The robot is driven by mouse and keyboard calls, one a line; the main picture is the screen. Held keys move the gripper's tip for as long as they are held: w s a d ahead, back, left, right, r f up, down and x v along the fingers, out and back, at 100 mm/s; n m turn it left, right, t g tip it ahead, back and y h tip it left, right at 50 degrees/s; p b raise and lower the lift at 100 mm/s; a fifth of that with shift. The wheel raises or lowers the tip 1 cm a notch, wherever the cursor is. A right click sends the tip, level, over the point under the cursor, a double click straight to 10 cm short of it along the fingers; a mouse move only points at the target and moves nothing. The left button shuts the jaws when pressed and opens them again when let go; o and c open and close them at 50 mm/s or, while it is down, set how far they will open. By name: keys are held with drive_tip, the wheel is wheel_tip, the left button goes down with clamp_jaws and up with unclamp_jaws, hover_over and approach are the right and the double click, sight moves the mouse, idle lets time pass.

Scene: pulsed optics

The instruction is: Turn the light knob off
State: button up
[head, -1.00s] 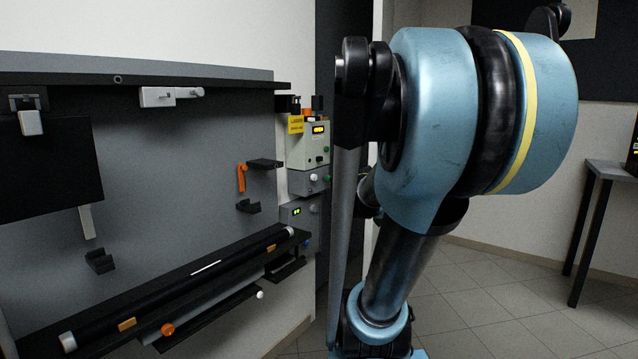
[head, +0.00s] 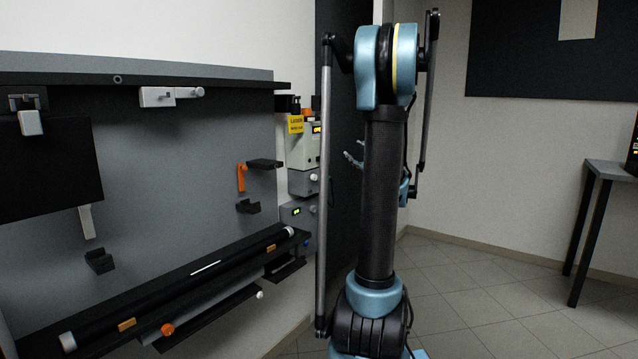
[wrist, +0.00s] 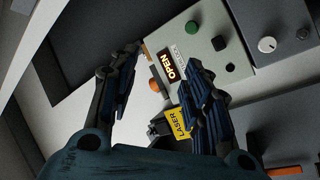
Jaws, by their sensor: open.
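No knob has a readable light label. A white knob (wrist: 267,44) with a pointer mark sits on a dark grey box (wrist: 285,22) at the upper right of the wrist view. The cream box (wrist: 220,70) beside it carries a lit display (wrist: 174,67) reading OPEN, a green button (wrist: 191,30), a black knob (wrist: 218,43) and an orange knob (wrist: 155,85). My gripper (wrist: 160,62) is open and empty, its fingers in front of the cream box, the right one covering part of it. In the head view, my gripper (head: 354,158) is partly hidden behind my arm, right of the boxes.
A yellow laser sign (head: 296,125) hangs by the cream box (head: 302,152). Below are a grey box (head: 303,183) and another with a green display (head: 297,212). The wall panel (head: 190,190) carries brackets and a long black tube (head: 190,285). Open floor lies right.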

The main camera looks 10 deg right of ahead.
wheel_tip(320, 180, down, 13)
drive_tip(key=s+n+g+y, duration=0.2)
drive_tip(key=n+g+y, duration=0.4)
drive_tip(key=g+y, duration=0.1)
approach(316, 178)
drive_tip(key=x, duration=0.8)
drive_tip(key=shift+s, duration=0.1)
clamp_jaws()
